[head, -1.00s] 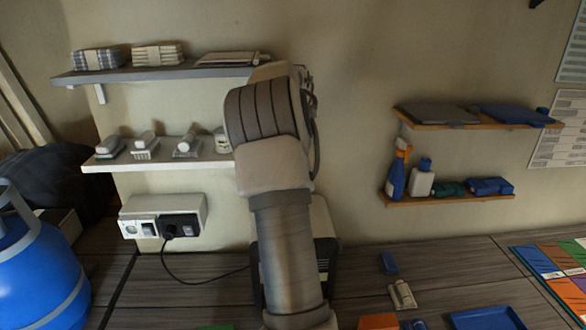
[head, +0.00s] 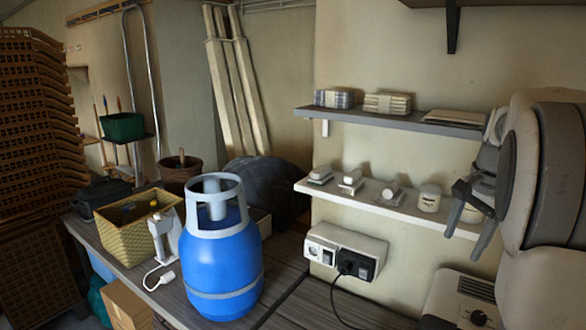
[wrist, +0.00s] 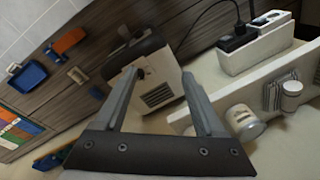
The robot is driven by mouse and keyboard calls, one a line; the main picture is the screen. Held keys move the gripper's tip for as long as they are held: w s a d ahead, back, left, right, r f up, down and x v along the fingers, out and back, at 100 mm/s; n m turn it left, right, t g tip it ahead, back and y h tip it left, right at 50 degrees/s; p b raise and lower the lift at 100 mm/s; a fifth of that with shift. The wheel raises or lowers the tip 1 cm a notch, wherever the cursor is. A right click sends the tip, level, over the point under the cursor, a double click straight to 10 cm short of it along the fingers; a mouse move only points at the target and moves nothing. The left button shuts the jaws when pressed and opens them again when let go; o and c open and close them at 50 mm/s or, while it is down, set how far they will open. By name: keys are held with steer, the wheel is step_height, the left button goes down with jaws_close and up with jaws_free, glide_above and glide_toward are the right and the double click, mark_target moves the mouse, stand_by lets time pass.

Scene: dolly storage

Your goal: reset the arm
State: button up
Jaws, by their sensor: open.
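My gripper (head: 463,240) is at the right of the head view, at the end of my arm, in front of the right part of the white lower shelf (head: 400,203). In the wrist view my gripper (wrist: 163,75) has its two fingers spread apart with nothing between them. Behind the fingertips, lower down, is a beige box with a vent grille (wrist: 158,92). The gripper touches nothing that I can make out.
A small jar (wrist: 243,122) on the shelf is close to the right finger. A power socket box (head: 345,250) is below the shelf. A blue gas cylinder (head: 223,265) and a yellow basket (head: 130,228) stand on the counter. A grey upper shelf (head: 400,122) holds folded cloths.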

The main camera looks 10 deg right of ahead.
steer(key=s+a+r+n+t, duration=0.1)
steer(key=s+a+n, duration=0.3)
steer(key=a, duration=0.3)
steer(key=s+a+r+n+t, duration=0.1)
steer(key=s+a+r+n, duration=0.15)
steer(key=a, duration=0.55)
steer(key=s+a+f+n+t, duration=0.1)
steer(key=s+a+f+n, duration=0.5)
steer(key=s+a+n, duration=0.2)
steer(key=s+a, duration=0.2)
steer(key=s, duration=0.2)
steer(key=shift+t, duration=0.4)
steer(key=shift+d, duration=0.15)
